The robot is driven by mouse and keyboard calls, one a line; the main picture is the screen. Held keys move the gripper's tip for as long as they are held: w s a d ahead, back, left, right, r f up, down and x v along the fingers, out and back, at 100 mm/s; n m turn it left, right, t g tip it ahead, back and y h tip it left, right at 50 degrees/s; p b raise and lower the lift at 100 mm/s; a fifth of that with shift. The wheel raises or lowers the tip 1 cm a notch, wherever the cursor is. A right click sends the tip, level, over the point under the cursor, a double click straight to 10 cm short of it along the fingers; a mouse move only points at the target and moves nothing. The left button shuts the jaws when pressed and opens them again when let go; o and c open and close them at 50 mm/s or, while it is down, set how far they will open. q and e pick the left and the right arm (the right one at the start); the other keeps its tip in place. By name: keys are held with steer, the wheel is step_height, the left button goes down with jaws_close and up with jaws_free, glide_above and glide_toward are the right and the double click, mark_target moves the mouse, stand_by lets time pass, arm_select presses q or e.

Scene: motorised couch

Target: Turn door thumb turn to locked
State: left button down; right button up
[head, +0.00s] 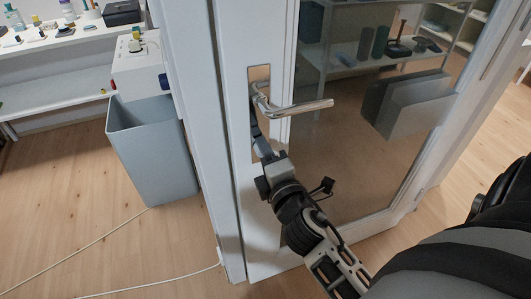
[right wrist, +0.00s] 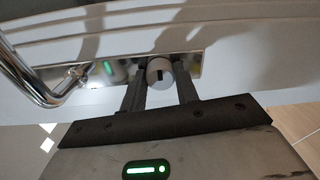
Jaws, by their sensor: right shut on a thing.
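The thumb turn (right wrist: 159,72) is a small round grey knob with a dark slot-like mark, set on the shiny lock plate (right wrist: 205,66). In the right wrist view the two fingers of my right gripper (right wrist: 159,84) stand on either side of it, shut on it. In the head view my right gripper (head: 257,130) reaches up to the plate (head: 259,74) just below the silver lever handle (head: 300,108), and hides the thumb turn. The handle also shows in the right wrist view (right wrist: 30,75). The white door (head: 262,210) has a large glass pane. My left gripper is not in view.
A grey-blue bin (head: 155,150) stands on the wooden floor left of the door frame. A white cable (head: 150,288) lies on the floor. Shelves with small objects (head: 60,38) are at the upper left. Grey boxes (head: 410,100) show through the glass.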

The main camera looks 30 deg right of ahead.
steer(key=o, duration=1)
steer(key=shift+c, duration=0.2)
